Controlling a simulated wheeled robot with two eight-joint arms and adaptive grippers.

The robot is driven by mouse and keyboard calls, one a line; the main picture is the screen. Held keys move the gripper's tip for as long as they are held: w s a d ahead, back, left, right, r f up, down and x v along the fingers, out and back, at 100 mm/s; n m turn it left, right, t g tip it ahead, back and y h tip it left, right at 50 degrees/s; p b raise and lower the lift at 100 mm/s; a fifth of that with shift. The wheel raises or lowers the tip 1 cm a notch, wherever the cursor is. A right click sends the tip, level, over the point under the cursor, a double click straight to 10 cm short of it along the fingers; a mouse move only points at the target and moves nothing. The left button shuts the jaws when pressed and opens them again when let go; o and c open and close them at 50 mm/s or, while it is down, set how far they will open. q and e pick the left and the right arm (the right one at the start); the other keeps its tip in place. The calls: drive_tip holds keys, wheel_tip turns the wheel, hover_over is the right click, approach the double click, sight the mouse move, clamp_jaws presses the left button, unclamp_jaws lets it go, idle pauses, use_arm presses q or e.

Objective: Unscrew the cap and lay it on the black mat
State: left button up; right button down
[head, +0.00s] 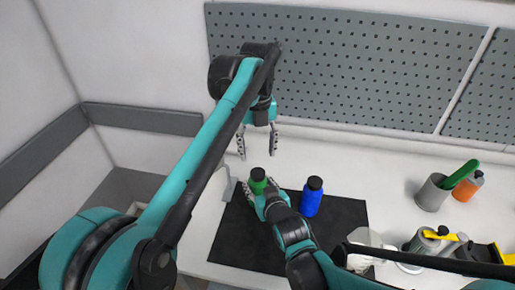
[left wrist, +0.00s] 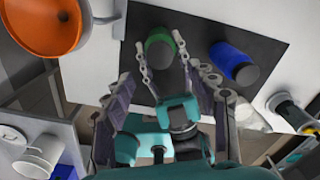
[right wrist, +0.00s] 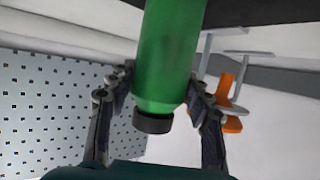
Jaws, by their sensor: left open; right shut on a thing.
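The green bottle (head: 257,187) stands at the back edge of the black mat (head: 243,245), with its dark cap (head: 258,173) on top. My right gripper (head: 260,189) is shut around the bottle's body. In the right wrist view the green bottle (right wrist: 168,55) lies between the fingers, and its black cap (right wrist: 153,123) is free of them. My left gripper (head: 257,156) is open and empty, above and behind the bottle. A blue bottle (head: 311,202) with a black cap stands on the mat to the right. In the left wrist view the green bottle (left wrist: 160,46) shows beyond my open fingers.
A grey cup (head: 433,193) with a green-handled tool and an orange bottle (head: 467,187) stand at the right. Several items crowd the front right. A grey pegboard (head: 350,65) is behind the table. The left wrist view shows an orange bowl-like thing (left wrist: 45,25).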

sight(258, 172)
use_arm(q)
drive_tip(key=shift+f, duration=4)
drive_tip(key=c, duration=1.3)
